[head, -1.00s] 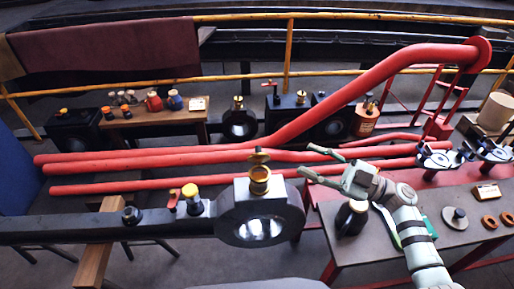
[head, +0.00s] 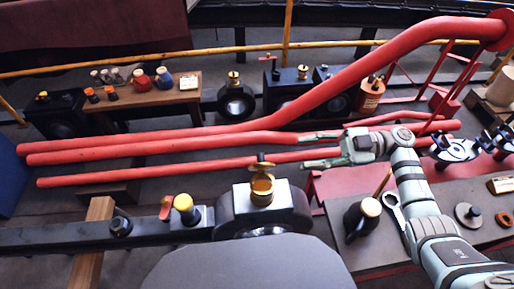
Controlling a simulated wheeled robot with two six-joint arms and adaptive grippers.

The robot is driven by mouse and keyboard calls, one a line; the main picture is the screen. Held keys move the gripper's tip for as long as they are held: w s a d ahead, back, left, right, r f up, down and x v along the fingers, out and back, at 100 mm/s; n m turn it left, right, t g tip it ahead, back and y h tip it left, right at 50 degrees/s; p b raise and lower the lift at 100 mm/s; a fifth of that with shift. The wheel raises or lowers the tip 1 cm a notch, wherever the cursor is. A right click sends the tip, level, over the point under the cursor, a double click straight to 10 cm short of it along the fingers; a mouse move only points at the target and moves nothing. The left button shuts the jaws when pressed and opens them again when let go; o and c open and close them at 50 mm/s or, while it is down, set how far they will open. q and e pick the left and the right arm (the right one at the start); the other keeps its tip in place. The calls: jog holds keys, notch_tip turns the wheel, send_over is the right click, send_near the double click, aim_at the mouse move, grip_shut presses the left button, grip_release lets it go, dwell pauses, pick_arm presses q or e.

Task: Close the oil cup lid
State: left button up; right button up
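The brass oil cup (head: 262,190) stands upright on the white-topped block of the large black rod end. Its lid (head: 262,166) looks raised above the cup's mouth, so the cup appears open. My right gripper (head: 305,151) comes in from the right. Its two fingers are spread apart and point left toward the lid, with nothing between them. The fingertips are right of the lid in the picture; the depth between them is hard to tell. My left gripper is not in view.
Red pipes (head: 150,151) run behind the cup. A yellow-topped cup (head: 185,207) and a red lever (head: 166,207) stand on the rod to the left. A dark oil can (head: 360,219) and a wrench (head: 395,212) are on the right-hand bench (head: 450,192).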

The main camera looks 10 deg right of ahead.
aim_at(259, 158)
jog(key=a, duration=1.2)
jog(key=shift+s+a+r+p, duration=0.1)
jog(key=shift+s+p, duration=0.05)
jog(key=shift+p, duration=0.2)
grip_shut()
